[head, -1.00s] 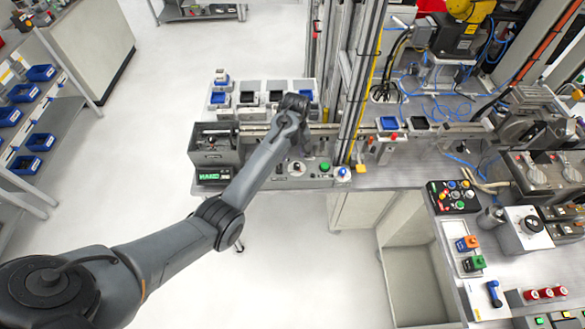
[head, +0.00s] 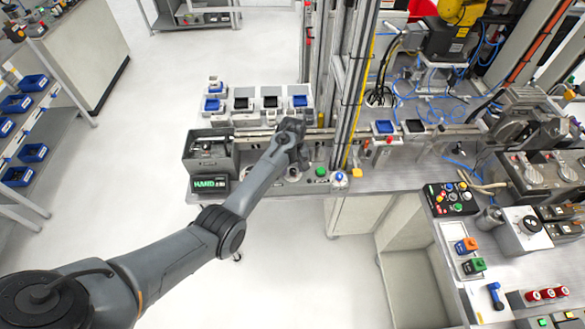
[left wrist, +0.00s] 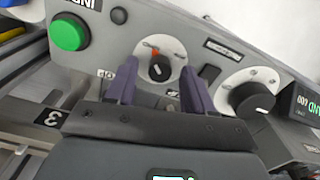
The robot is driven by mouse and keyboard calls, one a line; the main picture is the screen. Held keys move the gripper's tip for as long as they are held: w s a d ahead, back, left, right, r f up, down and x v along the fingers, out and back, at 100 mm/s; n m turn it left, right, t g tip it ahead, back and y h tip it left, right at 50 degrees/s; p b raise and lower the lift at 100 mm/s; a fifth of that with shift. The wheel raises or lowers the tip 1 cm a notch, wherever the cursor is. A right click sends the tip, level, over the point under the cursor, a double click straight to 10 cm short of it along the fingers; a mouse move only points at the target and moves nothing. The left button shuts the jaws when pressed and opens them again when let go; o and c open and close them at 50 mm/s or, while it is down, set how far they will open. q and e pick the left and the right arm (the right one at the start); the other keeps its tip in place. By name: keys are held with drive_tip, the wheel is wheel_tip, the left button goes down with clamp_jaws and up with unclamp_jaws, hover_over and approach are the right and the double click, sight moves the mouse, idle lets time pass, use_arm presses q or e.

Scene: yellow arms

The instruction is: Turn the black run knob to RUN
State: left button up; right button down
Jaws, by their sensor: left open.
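A small black knob (left wrist: 160,68) with a white line sits on a round white plate with an orange-red mark, in the left wrist view. A larger black knob (left wrist: 252,100) sits on a white dial to its right. I cannot read which one is labelled RUN. My left gripper (left wrist: 157,85) is open, its two purple fingers either side of the small knob in the picture; contact cannot be told. In the head view my left wrist (head: 292,128) is over the control panel (head: 262,188), and its fingers are mostly hidden. My right gripper is not in view.
A green button (left wrist: 68,33) is left of the small knob, and also shows in the head view (head: 321,171). A blue-and-white button (head: 340,178) is at the panel's right end. A green-lit display (head: 209,184) is at its left. Blue and black bins stand behind.

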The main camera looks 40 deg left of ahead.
use_arm(q)
drive_tip(key=shift+f, duration=0.2)
clamp_jaws()
idle(0.3)
